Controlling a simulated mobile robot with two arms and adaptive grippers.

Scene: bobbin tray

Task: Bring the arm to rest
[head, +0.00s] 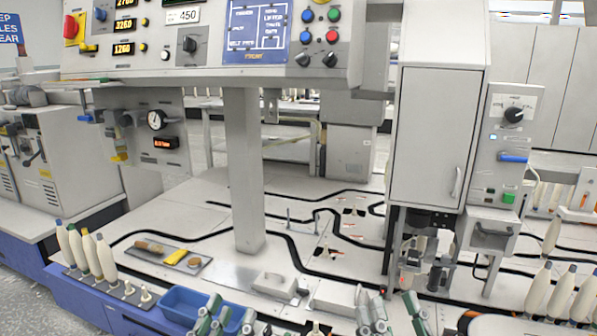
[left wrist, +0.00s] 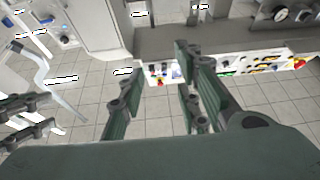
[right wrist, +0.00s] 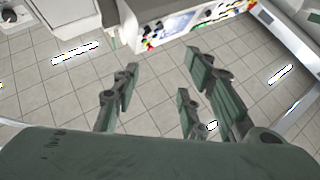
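My left gripper (head: 222,314) shows at the bottom of the head view, in front of the blue bin. Its fingers stand apart in the left wrist view (left wrist: 155,85), with nothing between them. My right gripper (head: 390,312) shows at the bottom of the head view, right of the middle. Its fingers also stand apart in the right wrist view (right wrist: 155,85), with nothing between them. Both wrist views look past the fingers at tiled floor and machinery. The arms behind the grippers are mostly out of the head view.
A blue bin (head: 175,303) stands at the front edge. Upright bobbins (head: 82,252) stand at left, others (head: 560,293) at right. A tall grey cabinet (head: 432,135) and a post (head: 244,170) rise from the worktop.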

